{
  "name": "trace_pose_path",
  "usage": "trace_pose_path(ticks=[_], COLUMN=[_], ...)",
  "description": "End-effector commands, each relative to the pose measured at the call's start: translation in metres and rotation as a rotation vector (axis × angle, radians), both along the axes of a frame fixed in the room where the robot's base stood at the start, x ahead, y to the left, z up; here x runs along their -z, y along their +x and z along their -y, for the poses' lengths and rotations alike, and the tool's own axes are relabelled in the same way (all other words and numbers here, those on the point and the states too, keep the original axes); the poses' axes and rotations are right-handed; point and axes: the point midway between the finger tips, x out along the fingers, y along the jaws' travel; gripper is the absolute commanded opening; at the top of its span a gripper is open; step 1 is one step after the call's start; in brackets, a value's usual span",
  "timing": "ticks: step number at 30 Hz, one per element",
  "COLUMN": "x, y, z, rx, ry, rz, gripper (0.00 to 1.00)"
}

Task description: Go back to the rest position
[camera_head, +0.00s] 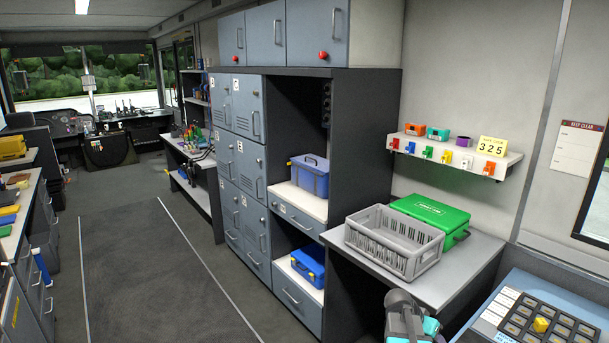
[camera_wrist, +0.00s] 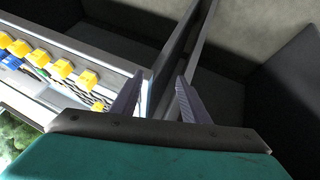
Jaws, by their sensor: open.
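My gripper (camera_wrist: 160,95) is in the wrist view with its two grey fingers apart and nothing between them. Behind the fingers are a light panel edge and dark grey surfaces. In the head view, part of my arm with teal pieces shows at the bottom, in front of the grey table. The fingertips cannot be made out there.
A grey crate (camera_head: 379,255) and a green case (camera_head: 440,212) stand on the grey table (camera_head: 432,285). A panel of dark keys (camera_head: 515,327) with a yellow piece is at the lower right. A wall shelf (camera_head: 452,158) holds coloured items. The aisle floor (camera_head: 150,270) is clear.

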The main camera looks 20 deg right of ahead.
Motion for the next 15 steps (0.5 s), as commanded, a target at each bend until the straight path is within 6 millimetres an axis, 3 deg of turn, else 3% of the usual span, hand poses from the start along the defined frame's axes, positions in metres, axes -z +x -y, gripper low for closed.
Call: trace_pose_path(ticks=[1,6,15], x=[0.008,0.036,0.077], y=[0.007,0.026,0.038], z=[-0.022,-0.097,-0.234], rx=[-0.05,-0.227,-0.565], ry=[0.032,0.149,0.348], rz=[-0.018,-0.082,-0.19], gripper=[0.42,0.42,0.42])
